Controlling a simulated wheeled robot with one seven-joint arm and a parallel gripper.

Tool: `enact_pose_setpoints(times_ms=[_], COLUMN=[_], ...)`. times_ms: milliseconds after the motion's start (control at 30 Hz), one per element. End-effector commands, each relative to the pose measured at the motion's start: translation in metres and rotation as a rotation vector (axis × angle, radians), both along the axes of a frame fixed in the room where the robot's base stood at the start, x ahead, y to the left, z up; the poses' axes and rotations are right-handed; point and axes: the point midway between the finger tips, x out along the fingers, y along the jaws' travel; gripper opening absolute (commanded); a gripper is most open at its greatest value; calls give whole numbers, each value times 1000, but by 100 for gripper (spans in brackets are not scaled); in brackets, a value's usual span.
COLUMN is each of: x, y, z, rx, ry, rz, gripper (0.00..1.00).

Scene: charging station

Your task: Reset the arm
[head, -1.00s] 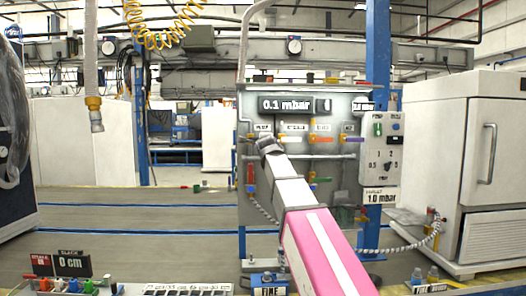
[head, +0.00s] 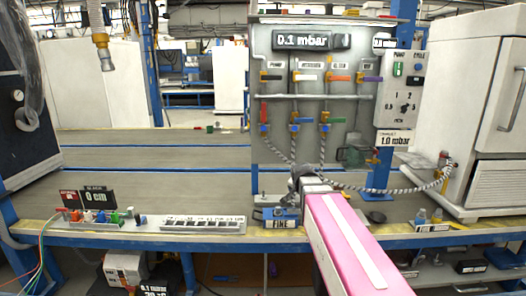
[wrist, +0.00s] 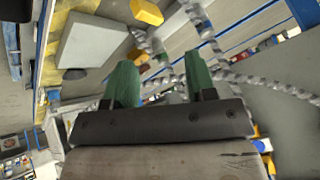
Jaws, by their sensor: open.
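My arm, pink and white, comes in from the lower right in the head view. My gripper (head: 306,178) is at its far end, low in front of the grey valve panel and just above the FINE label at the bench's front edge. In the wrist view the two green fingers of my gripper (wrist: 160,80) stand apart with nothing held between them. From the head view the fingers are small and partly hidden by the arm.
The valve panel (head: 310,110) has colored handles and hoses, with a control box (head: 402,88) beside it. A white cabinet (head: 495,110) stands at right. A connector strip (head: 203,224) and the 0 cm display (head: 96,197) line the front edge. The bench middle-left (head: 180,180) is clear.

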Motion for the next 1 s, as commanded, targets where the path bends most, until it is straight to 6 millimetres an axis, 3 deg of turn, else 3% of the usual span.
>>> enact_pose_setpoints(times_ms=[33,200,400,500,700,1000], x=[-20,-76,-144,-171,-198,-199], y=[-5,-16,-25,-27,-29,-29], z=[-23,-87,-146,-165,-182,-183], rx=[-25,-89,-115,-113,-103,-103], ry=[63,261,467,541,609,615], rz=[40,211,425,514,613,624], gripper=[51,51,51,51,51,51])
